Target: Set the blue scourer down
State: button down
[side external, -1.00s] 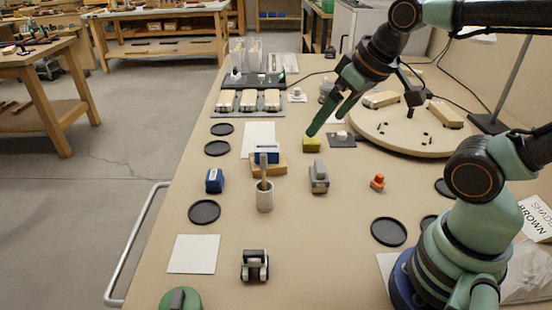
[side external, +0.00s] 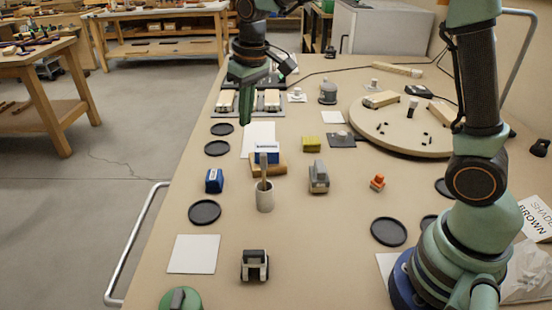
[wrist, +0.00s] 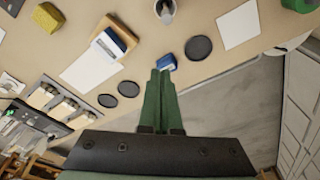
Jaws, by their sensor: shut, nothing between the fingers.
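Two blue things could be the scourer, and I cannot tell which it is. One is a small blue block with a pale label (side external: 214,181), standing on the bench left of the pen cup; it also shows in the wrist view (wrist: 166,62), just beyond my fingertips in the picture. The other is a blue and white block (side external: 266,156) resting on a wooden block (side external: 281,168); the wrist view shows it too (wrist: 108,43). My gripper (side external: 246,101) is shut and empty, above the far left of the bench; its fingers lie together in the wrist view (wrist: 160,73).
A yellow-green sponge (side external: 311,145) sits mid-bench, with a grey cup holding a tool (side external: 264,200) nearer. Black discs (side external: 204,212) and white sheets (side external: 194,254) lie flat. A round wooden board (side external: 385,140) is at right. A rack (side external: 228,119) stands at far left.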

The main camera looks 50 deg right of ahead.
jog(key=g, duration=0.2)
send_near(213, 177)
jog(key=s, duration=0.4)
jog(key=shift+n, duration=0.4)
jog(key=f, duration=1)
jog(key=shift+d, duration=0.2)
jog(key=shift+w, duration=0.1)
jog(key=shift+w+a, duration=0.15)
jog(key=shift+w, duration=0.75)
jog(key=shift+w+a, duration=0.15)
jog(key=shift+w, duration=0.75)
